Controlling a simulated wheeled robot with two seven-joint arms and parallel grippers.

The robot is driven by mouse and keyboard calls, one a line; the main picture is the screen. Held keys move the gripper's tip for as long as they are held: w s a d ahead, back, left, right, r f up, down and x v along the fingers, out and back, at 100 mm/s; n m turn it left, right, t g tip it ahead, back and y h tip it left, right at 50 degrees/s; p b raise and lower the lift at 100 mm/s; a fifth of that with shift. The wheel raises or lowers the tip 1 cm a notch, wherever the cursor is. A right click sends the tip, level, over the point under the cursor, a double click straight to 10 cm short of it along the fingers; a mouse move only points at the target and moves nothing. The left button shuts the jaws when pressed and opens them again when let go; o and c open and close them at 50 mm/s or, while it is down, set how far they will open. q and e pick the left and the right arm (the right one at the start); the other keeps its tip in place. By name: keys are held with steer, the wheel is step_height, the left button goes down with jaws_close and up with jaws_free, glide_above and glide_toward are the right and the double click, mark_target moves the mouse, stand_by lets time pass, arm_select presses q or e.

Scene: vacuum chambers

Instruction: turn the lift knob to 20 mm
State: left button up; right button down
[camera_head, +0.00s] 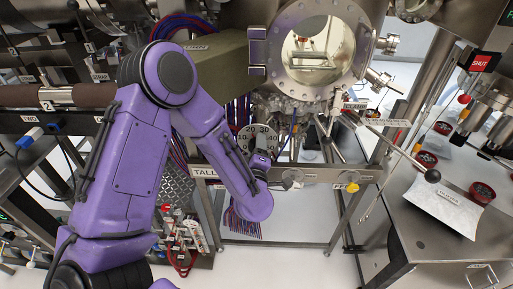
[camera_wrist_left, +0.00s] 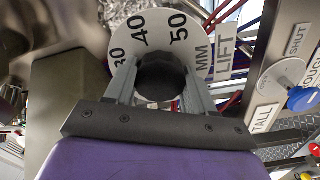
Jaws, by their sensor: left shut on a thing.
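The lift dial (camera_head: 257,134) is a pale disc with black numbers, below the round chamber port. In the head view 10, 20, 30 and 40 can be read on it. In the left wrist view the dial (camera_wrist_left: 136,43) shows 30, 40 and 50, with MM and a LIFT label (camera_wrist_left: 225,57) beside it. The lift knob (camera_wrist_left: 162,78) is dark and round, in front of the dial. My left gripper (camera_head: 262,154) is shut on it, one finger on each side (camera_wrist_left: 162,90). I cannot make out a pointer or the exact setting. My right gripper is not in view.
A rail with a TALL label (camera_head: 204,172) runs just below the dial. A blue knob (camera_wrist_left: 303,98) with a SHUT mark sits to the right in the wrist view. A long rod with a black ball (camera_head: 433,175) reaches over the right-hand bench (camera_head: 425,240). Cables hang behind the dial.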

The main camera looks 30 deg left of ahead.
arm_select(q)
steer(key=o, duration=1)
steer(key=shift+d, duration=0.15)
steer(key=shift+o, duration=0.2)
steer(key=b+v, duration=0.1)
steer(key=v, duration=0.9)
steer(key=shift+s, duration=0.25)
